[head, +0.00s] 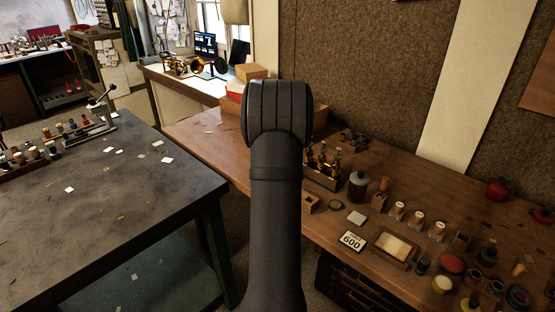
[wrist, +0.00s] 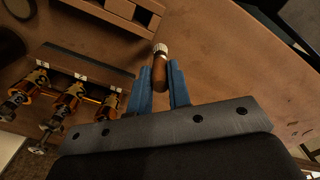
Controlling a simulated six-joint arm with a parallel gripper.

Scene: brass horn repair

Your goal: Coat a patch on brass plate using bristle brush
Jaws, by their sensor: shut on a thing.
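In the wrist view, my gripper (wrist: 160,78) has two blue fingers shut on a brush (wrist: 160,68). The brush has a brown wooden handle and a pale, ribbed end pointing away from the gripper, over the wooden bench. I cannot make out bristles clearly. In the head view, my arm hides the gripper and the brush. I cannot pick out the brass plate or its patch for certain in either view.
A rack (wrist: 85,68) with several brass valve parts stands left of the gripper. A wooden compartment box (wrist: 125,10) lies beyond. On the wooden bench, a framed pale pad (head: 395,247), a "600" card (head: 351,241) and several jars crowd the right. The grey table (head: 110,210) is mostly clear.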

